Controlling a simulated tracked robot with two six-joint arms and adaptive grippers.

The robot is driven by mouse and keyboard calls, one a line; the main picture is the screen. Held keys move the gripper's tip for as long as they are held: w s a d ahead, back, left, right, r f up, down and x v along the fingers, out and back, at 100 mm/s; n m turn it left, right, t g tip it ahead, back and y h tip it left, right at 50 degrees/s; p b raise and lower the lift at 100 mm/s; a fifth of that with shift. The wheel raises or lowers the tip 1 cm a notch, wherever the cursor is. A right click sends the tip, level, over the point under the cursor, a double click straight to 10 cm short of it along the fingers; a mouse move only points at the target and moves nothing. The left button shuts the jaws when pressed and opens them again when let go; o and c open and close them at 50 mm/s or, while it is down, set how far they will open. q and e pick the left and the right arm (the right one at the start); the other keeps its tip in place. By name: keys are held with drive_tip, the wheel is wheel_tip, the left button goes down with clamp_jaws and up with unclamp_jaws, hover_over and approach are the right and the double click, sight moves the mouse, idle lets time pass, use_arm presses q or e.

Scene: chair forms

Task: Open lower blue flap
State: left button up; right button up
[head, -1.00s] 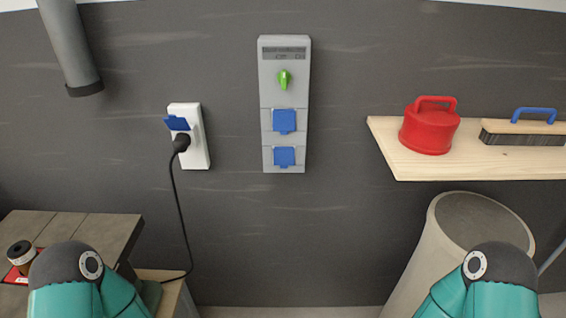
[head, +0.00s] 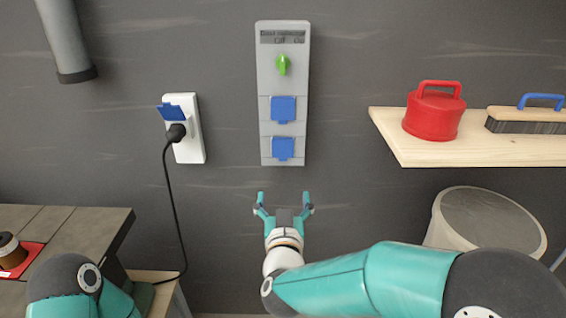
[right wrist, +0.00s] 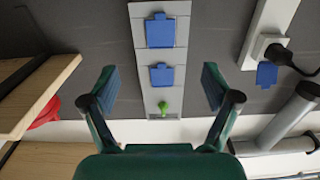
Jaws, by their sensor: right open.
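The lower blue flap (head: 283,149) is closed on the grey wall panel (head: 263,90), below the upper blue flap (head: 283,109) and the green knob (head: 283,65). My right gripper (head: 283,204) is open and empty, below the panel in the head view, its fingers pointing up toward it. The right wrist view is upside down: the lower flap (right wrist: 160,31) is at the top, the upper flap (right wrist: 162,76) shows between the open fingers (right wrist: 159,88), and the knob (right wrist: 163,106) is lowest. The fingers look apart from the panel. My left gripper is out of view.
A white socket (head: 189,145) with its blue lid raised and a black plug and cable is left of the panel. A wooden shelf (head: 425,157) on the right holds a red can (head: 433,115) and a brush (head: 530,120). A drum (head: 490,215) stands below the shelf.

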sight(283, 151)
use_arm(q)
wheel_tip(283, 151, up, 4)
drive_tip(key=p, duration=0.4)
use_arm(e)
drive_tip(key=w, duration=1.6)
drive_tip(key=shift+w+a+r, duration=0.1)
drive_tip(key=shift+w+r, duration=0.25)
